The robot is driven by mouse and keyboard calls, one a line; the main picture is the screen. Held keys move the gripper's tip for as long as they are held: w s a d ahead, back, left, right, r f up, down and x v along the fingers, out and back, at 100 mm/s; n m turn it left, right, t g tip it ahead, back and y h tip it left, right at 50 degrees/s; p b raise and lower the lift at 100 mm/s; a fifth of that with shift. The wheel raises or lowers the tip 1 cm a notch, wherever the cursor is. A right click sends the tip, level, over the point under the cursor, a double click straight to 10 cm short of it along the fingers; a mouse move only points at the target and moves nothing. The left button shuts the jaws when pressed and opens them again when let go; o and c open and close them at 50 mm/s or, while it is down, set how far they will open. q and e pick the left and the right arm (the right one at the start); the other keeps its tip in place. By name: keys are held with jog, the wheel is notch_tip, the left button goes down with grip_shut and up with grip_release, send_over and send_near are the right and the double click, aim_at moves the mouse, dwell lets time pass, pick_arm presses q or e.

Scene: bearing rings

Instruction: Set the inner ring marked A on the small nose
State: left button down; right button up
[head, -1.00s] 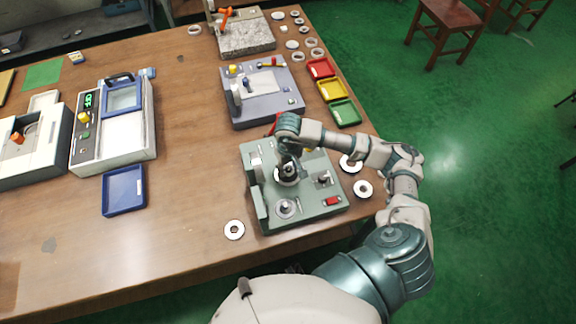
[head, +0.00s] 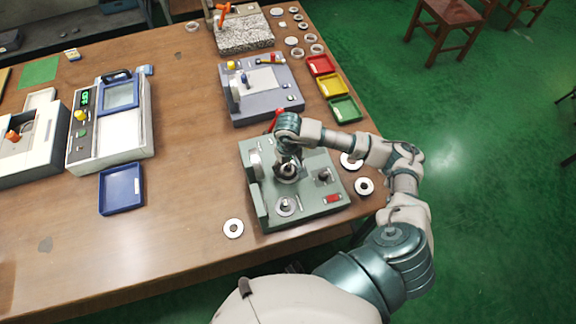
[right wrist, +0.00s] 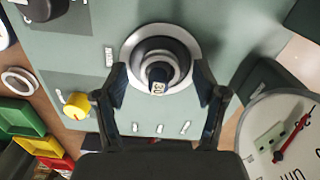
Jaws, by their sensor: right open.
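My right gripper (head: 287,162) is over the middle of the grey-green fixture (head: 310,205). In the right wrist view the gripper (right wrist: 161,92) is open, with one finger on each side of a dark stepped nose (right wrist: 160,62) that rises from a silver round flange. A small tag on it seems to read "30". Another post on a silver disc (head: 285,207) stands at the fixture's front, and a smaller post (head: 323,176) at its right. White rings lie on the table at the front left (head: 233,228) and right (head: 364,186). I cannot read a letter A on any ring.
Another ring (head: 351,160) lies beside my right forearm. A dial gauge (right wrist: 285,140) and a yellow knob (right wrist: 76,105) flank the gripper in the wrist view. A blue tray (head: 121,188) is on the left. The table between tray and fixture is clear.

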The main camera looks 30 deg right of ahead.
notch_tip(320, 180, up, 12)
dwell(0.4)
jog(key=shift+f, duration=0.1)
dwell(0.6)
